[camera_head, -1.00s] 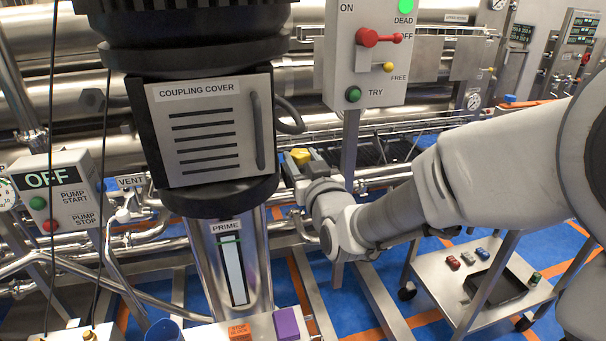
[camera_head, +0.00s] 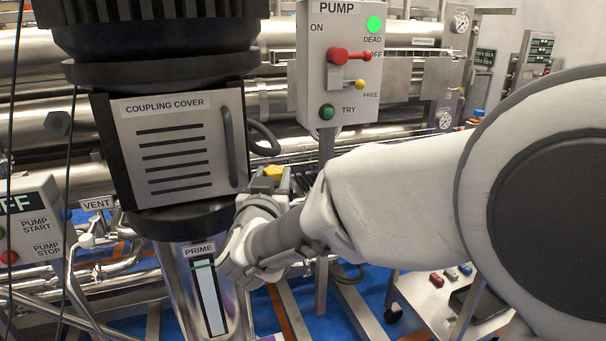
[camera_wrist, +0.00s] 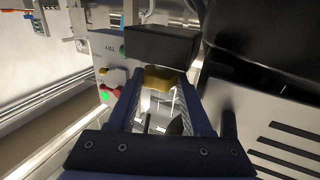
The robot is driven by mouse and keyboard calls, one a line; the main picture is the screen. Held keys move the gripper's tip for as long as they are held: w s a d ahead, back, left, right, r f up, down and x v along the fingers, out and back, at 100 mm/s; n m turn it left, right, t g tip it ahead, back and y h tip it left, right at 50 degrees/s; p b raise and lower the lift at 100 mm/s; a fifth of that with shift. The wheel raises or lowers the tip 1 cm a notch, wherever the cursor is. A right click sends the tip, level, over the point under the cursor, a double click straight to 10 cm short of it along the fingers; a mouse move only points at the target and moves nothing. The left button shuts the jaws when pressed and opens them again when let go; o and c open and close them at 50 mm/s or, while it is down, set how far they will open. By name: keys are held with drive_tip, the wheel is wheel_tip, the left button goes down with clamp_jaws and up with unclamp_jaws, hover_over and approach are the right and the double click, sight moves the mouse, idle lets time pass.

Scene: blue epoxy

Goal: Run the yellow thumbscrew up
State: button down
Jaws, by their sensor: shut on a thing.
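The yellow thumbscrew (camera_head: 275,172) shows as a small yellow piece just right of the coupling cover (camera_head: 178,147), near its lower right edge. In the wrist view the thumbscrew (camera_wrist: 160,78) lies between my two finger ends. My gripper (camera_wrist: 158,88) is shut on it; in the head view my gripper (camera_head: 268,182) points up and away from me. My fingers and wrist hide the lower part of the thumbscrew, and I cannot tell what it is seated in. The coupling cover is closed, with a dark handle on its right side.
The pump switch box (camera_head: 340,65) stands on a post just right of my gripper, with its red lever and green lamp. The prime sight gauge (camera_head: 207,290) is below the cover. A cart (camera_head: 425,300) stands low right, partly behind my arm. Pipes run behind.

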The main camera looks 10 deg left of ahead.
idle(0.4)
drive_tip(key=shift+c, duration=1.6)
unclamp_jaws()
drive_tip(key=shift+y, duration=0.3)
drive_tip(key=shift+d+n+y, duration=0.1)
drive_tip(key=shift+n+y, duration=0.7)
drive_tip(key=shift+y, duration=0.1)
drive_tip(key=shift+d+r+n+g+y+p, duration=0.15)
drive_tip(key=shift+n+g+y+p, duration=0.6)
drive_tip(key=shift+y, duration=0.45)
drive_tip(key=shift+w+n, duration=0.1)
drive_tip(key=shift+n, duration=0.15)
drive_tip(key=shift+n+g+y+p, duration=0.25)
drive_tip(key=shift+n+y+p, duration=0.05)
drive_tip(key=shift+y+p, duration=0.4)
